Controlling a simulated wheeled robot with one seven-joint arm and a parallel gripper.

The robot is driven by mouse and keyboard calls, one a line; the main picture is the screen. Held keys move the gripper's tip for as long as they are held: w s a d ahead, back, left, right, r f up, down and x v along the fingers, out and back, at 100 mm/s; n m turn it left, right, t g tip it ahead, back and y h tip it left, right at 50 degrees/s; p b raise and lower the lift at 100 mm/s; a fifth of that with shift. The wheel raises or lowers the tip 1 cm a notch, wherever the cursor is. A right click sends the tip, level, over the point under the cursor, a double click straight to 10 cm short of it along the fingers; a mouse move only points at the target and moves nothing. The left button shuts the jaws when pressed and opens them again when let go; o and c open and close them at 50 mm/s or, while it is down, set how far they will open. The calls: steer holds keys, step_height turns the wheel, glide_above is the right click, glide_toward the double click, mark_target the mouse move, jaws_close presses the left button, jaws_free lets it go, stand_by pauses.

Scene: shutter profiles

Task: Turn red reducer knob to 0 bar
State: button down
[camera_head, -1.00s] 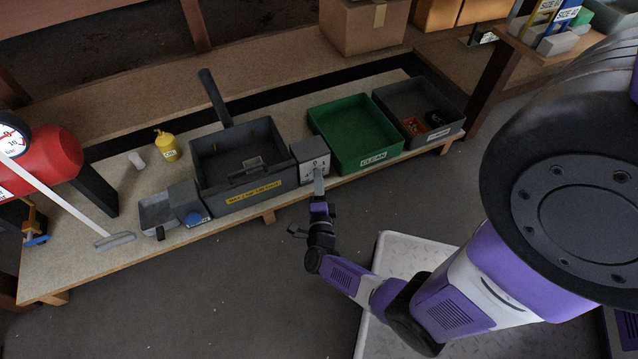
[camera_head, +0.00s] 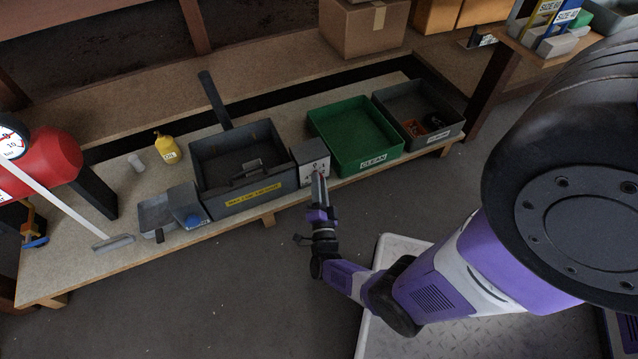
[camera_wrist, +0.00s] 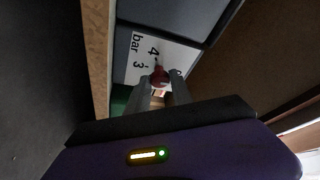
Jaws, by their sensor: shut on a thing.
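The reducer is a grey box with a white dial face (camera_head: 312,168), on the bench's front edge between the dark grey bin and the green tray. My gripper (camera_head: 318,178) reaches the face from the front in the head view, and the fingers (camera_wrist: 161,88) also show in the wrist view. The fingers hide part of the knob and dial, so I cannot tell its setting.
A grey bin (camera_head: 255,195) with a yellow label stands left of the reducer. A yellow bottle (camera_head: 167,150) and a red tank (camera_head: 50,165) with a gauge are further left. The floor before the bench is clear.

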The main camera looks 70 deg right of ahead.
steer(key=c, duration=1.1)
jaws_free()
steer(key=shift+c, duration=0.2)
steer(key=shift+a, duration=0.1)
steer(key=v, duration=0.7)
steer(key=shift+a+f, duration=0.15)
steer(key=shift+a, duration=0.15)
steer(key=shift+s, duration=0.1)
